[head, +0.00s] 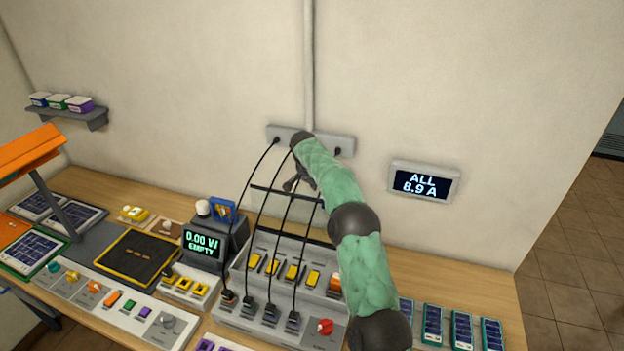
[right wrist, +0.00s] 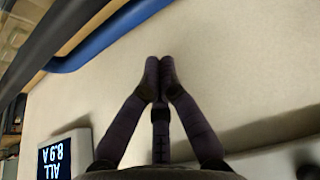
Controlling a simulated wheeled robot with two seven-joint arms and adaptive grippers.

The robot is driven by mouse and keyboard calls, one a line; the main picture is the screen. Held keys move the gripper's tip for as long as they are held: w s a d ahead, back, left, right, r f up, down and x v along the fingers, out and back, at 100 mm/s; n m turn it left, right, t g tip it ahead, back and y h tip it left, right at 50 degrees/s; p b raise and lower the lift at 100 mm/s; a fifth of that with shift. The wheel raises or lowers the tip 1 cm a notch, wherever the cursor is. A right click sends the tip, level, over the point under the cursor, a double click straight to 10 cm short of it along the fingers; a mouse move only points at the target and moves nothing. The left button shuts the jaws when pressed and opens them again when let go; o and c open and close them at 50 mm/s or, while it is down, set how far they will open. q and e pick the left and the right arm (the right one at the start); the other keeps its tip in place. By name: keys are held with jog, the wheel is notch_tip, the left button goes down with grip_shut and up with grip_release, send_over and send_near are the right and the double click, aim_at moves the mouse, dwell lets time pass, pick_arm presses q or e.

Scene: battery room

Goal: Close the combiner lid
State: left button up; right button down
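The combiner (head: 240,280) is a grey box on the bench with a row of yellow switches, black cables and a red knob. Its lid (head: 262,190) seems to stand raised behind the switches, seen as a pale panel with a dark top edge. My green right arm reaches in front of its right part and hides some of it. My right gripper (head: 290,186) is near the lid's top edge; I cannot tell whether it touches. In the right wrist view its fingertips (right wrist: 159,68) meet, with nothing visible between them. My left gripper is not in view.
Black cables rise from the combiner to wall sockets (head: 283,134) and pass close to my right gripper. A dark meter (head: 201,243) reading 0.00 W stands left of the combiner. A wall display (head: 423,183) reads ALL 8.9 A. Small panels (head: 462,328) lie at the right.

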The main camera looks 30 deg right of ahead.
jog(key=shift+s+a+f+b, duration=0.15)
jog(key=shift+s+a, duration=0.4)
jog(key=shift+a, duration=0.1)
jog(key=shift+s+a+f+b, duration=0.15)
jog(key=shift+s+a, duration=0.35)
jog(key=shift+a, duration=0.15)
